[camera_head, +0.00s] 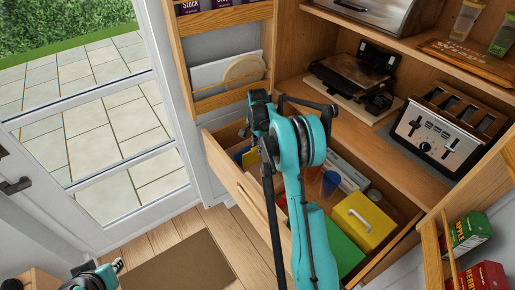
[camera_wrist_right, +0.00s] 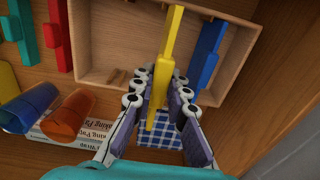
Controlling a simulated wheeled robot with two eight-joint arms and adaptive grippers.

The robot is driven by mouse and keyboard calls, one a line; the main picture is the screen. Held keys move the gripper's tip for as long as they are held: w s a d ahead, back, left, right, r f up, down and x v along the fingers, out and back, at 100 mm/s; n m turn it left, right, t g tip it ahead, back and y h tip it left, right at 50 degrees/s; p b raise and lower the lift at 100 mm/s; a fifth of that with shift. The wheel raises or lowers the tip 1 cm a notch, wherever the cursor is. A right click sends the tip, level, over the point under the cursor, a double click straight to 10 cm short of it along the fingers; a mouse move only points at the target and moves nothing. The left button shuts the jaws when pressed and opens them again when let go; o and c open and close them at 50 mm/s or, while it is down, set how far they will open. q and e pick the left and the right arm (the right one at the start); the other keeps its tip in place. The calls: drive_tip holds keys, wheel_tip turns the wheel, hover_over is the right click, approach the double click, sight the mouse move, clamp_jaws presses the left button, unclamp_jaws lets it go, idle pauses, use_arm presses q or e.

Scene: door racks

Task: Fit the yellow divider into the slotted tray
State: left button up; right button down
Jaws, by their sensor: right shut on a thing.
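The yellow divider (camera_wrist_right: 171,45) is between the fingers of my right gripper (camera_wrist_right: 160,82), which is shut on it. Its far end lies over the wooden slotted tray (camera_wrist_right: 110,45) in the right wrist view. I cannot tell whether it touches the tray. A blue divider (camera_wrist_right: 208,55) stands at the tray's right side. Small wooden slot pieces (camera_wrist_right: 122,78) show at the tray's near wall. In the head view my right arm reaches into the open drawer and mostly hides the tray and divider. My left gripper (camera_head: 117,266) is low at the left, away from the drawer.
Left of the tray lie a red divider (camera_wrist_right: 57,35) and a teal one (camera_wrist_right: 22,30). A blue cup (camera_wrist_right: 28,107), an orange cup (camera_wrist_right: 68,115), boxes and a checked cloth (camera_wrist_right: 158,130) are nearby. The drawer (camera_head: 240,185) also holds a yellow box (camera_head: 362,220).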

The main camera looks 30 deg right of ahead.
sight(258, 158)
drive_tip(key=shift+f+b, duration=2.3)
drive_tip(key=shift+f, duration=1.15)
drive_tip(key=c, duration=1.4)
unclamp_jaws()
drive_tip(key=shift+c, duration=0.2)
drive_tip(key=shift+r, duration=0.1)
wheel_tip(258, 158, up, 12)
drive_tip(key=shift+f, duration=0.1)
